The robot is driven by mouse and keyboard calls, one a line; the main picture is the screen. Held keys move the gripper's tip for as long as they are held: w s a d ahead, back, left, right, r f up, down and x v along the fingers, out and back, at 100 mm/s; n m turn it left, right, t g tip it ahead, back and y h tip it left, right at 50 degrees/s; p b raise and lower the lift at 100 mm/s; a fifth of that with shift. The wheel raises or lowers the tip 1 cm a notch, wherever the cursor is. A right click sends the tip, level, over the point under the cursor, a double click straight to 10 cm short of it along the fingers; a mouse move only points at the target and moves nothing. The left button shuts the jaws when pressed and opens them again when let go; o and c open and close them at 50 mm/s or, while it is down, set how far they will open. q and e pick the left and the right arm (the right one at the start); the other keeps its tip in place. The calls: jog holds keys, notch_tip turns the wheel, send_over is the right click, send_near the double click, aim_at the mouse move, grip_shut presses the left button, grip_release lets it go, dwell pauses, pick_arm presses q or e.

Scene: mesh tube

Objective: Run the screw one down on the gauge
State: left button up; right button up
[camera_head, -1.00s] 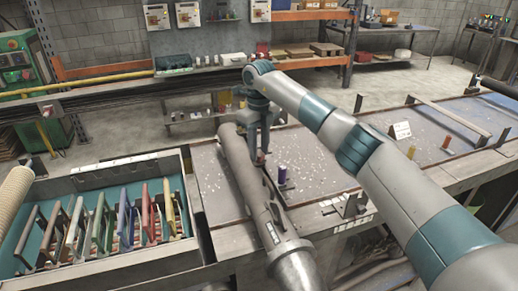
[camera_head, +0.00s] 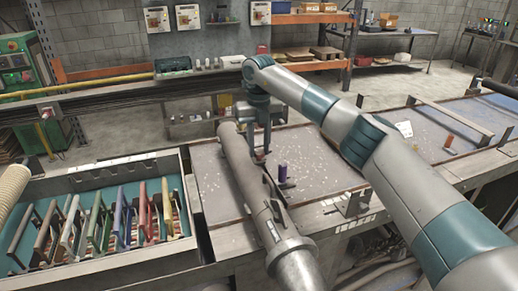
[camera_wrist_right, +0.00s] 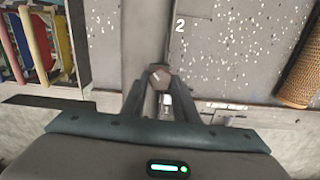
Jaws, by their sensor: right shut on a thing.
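My right gripper (camera_head: 262,153) hangs down beside the upper part of a long grey pipe (camera_head: 240,172) in the head view. The right wrist view shows its fingers (camera_wrist_right: 160,104) closed around a small piece. A brown, hexagonal head (camera_wrist_right: 158,74), which looks like the screw, shows at the fingertips. How deep it sits is hidden by the fingers. I cannot pick out the gauge's markings. A white "2" is on the grey surface just beyond.
A teal-lined tray (camera_head: 85,178) with several coloured frames stands at the left. A purple cylinder (camera_head: 282,173) stands right of the pipe. An orange cylinder (camera_head: 447,141) stands farther right on the speckled bench. A woven brown cylinder (camera_wrist_right: 300,75) is at the wrist view's right.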

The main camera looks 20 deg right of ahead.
jog(key=o, duration=1.1)
jog(key=shift+c, duration=0.2)
jog(key=shift+r, duration=0.1)
jog(key=shift+w+r+b, duration=0.1)
jog(key=shift+r+b, duration=0.2)
jog(key=shift+r, duration=0.25)
notch_tip(320, 180, up, 9)
jog(key=b, duration=0.3)
notch_tip(320, 180, up, 7)
send_over(259, 151)
pick_arm(q)
jog(key=shift+t, duration=0.5)
jog(key=shift+w+d+f, duration=0.35)
jog(key=shift+w+f, duration=0.35)
jog(key=shift+w, duration=0.15)
jog(key=shift+w+d+f, duration=0.35)
jog(key=shift+w+f, duration=0.35)
jog(key=shift+w, duration=0.1)
pick_arm(e)
jog(key=shift+r, duration=0.1)
